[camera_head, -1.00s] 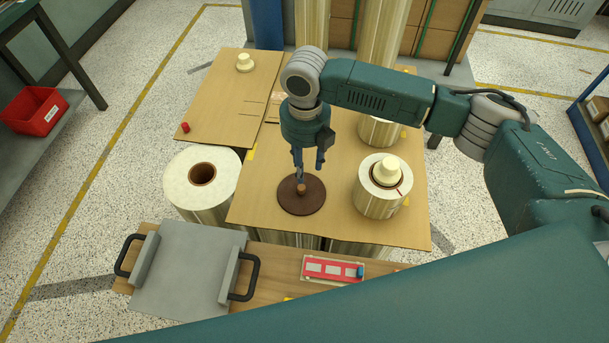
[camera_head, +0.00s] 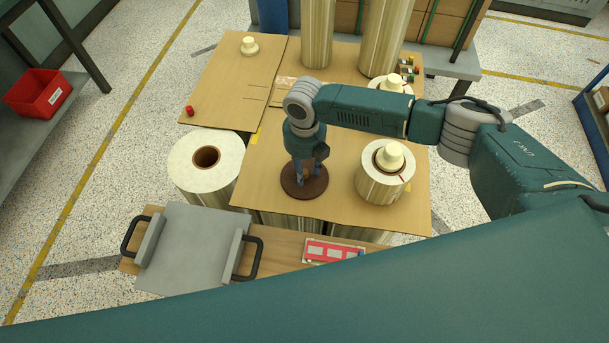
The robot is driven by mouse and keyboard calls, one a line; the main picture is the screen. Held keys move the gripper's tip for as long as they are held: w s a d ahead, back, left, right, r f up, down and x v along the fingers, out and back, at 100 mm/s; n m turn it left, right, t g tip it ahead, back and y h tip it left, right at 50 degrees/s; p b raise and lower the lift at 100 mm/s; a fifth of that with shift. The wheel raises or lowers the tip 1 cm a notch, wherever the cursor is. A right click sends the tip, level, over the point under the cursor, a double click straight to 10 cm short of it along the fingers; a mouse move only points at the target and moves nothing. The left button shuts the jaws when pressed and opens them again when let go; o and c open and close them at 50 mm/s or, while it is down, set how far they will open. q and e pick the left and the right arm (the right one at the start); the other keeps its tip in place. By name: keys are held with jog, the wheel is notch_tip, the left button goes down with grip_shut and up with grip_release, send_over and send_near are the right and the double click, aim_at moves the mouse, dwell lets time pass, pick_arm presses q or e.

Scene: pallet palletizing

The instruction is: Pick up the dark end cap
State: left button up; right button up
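The dark end cap (camera_head: 292,189) is a dark brown disc with a small knob in its middle. It lies flat on the cardboard sheet (camera_head: 356,217), near its front left part. My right gripper (camera_head: 308,176) points down over the middle of the cap, its fingers on either side of the knob. The fingers look apart; whether they touch the knob is hard to see, as the gripper covers much of it. My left gripper is out of view.
A wrapped roll with a cream cap (camera_head: 388,158) stands right of the dark cap. A white roll (camera_head: 193,176) stands left. Another cream cap (camera_head: 249,46) and a small red object (camera_head: 189,111) are on the back left cardboard. A grey plate (camera_head: 190,250) with black handles is in front.

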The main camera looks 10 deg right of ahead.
grip_shut()
dwell(0.3)
